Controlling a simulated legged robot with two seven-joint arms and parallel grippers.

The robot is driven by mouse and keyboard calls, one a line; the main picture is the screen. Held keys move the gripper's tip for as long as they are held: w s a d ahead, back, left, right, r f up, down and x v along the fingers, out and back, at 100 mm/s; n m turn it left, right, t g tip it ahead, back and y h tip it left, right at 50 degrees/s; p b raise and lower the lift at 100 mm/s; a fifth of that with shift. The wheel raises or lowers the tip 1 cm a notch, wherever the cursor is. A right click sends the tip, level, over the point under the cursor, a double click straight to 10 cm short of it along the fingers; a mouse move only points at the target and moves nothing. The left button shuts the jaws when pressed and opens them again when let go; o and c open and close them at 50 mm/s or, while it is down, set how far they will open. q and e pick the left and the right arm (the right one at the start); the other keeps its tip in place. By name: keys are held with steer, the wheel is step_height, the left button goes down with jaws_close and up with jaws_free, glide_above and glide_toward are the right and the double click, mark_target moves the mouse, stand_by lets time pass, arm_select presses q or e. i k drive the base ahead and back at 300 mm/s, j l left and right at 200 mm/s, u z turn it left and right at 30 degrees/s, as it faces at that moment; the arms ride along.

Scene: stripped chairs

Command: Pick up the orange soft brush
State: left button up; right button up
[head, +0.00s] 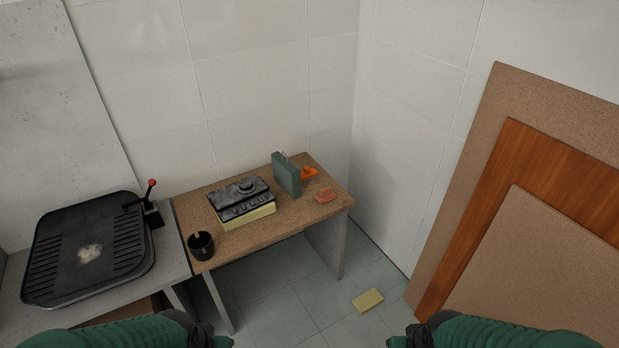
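Two small orange things lie at the right end of the cork-topped table (238,243). One is a flat orange-red piece (325,195) with a paler top, near the right edge. The other is a brighter orange piece (309,173) behind it, partly hidden by a grey-green box (287,175). I cannot tell for sure which one is the soft brush. My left gripper (224,342) and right gripper (395,342) show only as dark tips at the bottom edge, well short of the table and apart from everything. Their fingers are too cut off to read.
A dark device on a yellow block (248,215) and a black cup (201,245) stand on the table. A black tray (88,250) with a red-knobbed lever (151,184) is at left. A yellow block (367,300) lies on the floor. Boards (545,160) lean at right.

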mark_target(308, 173)
steer(key=i+j+z, duration=0.1)
steer(key=i+z, duration=0.2)
steer(key=z, duration=0.2)
steer(key=i+j+z, duration=0.2)
steer(key=z, duration=0.3)
steer(key=i+j+z, duration=0.1)
steer(key=i+j, duration=0.85)
steer(key=j, duration=0.15)
steer(key=i+j+z, duration=0.15)
steer(key=i+j, duration=0.35)
